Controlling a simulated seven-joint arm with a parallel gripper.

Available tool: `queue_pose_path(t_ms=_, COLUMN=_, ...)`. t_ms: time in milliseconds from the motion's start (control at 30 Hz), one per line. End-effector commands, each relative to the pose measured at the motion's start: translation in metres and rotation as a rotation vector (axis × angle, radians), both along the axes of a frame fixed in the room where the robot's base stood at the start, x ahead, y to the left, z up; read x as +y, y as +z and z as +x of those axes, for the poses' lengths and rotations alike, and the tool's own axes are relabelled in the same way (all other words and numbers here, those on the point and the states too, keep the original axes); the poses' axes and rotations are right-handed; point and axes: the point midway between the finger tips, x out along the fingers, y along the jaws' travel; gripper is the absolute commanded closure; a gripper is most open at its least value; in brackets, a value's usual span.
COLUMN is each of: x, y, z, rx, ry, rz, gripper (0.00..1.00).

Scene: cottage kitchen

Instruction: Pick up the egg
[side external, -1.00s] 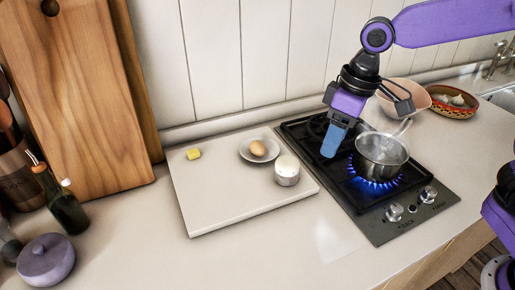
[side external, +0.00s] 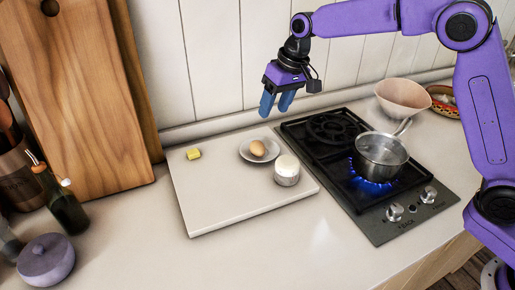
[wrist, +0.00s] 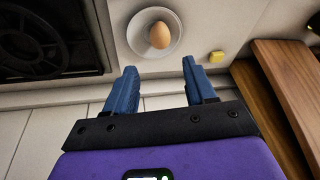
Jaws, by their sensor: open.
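A brown egg (side external: 257,148) lies in a small pale plate (side external: 272,155) on the white board. In the wrist view the egg (wrist: 159,36) shows in its plate (wrist: 134,41), beyond the fingertips and roughly centred between them. My gripper (side external: 276,105) has blue fingers pointing down. It hangs in the air above the board's back edge, near the plate and apart from the egg. In the wrist view my gripper (wrist: 158,75) is open with nothing between its fingers.
A white ribbed cup (side external: 287,172) stands close to the plate. A yellow block (side external: 193,154) lies on the board (side external: 222,205). A pot (side external: 381,157) sits over a lit blue flame on the hob (side external: 338,190). Wooden boards (side external: 80,100) lean on the wall at left.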

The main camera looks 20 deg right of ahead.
Motion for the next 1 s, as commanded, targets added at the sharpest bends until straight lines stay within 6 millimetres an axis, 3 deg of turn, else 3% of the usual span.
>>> queue_pose_path(t_ms=100, x=0.004, y=-0.024, z=0.004, rx=0.006, ry=0.001, rz=-0.003, gripper=0.45)
queue_pose_path(t_ms=400, x=0.014, y=-0.072, z=0.014, rx=0.003, ry=0.001, rz=-0.002, gripper=0.45)
queue_pose_path(t_ms=667, x=0.018, y=-0.088, z=0.018, rx=0.002, ry=0.001, rz=-0.001, gripper=0.45)
queue_pose_path(t_ms=1000, x=0.025, y=-0.127, z=0.03, rx=0.001, ry=0.001, rz=-0.002, gripper=0.45)
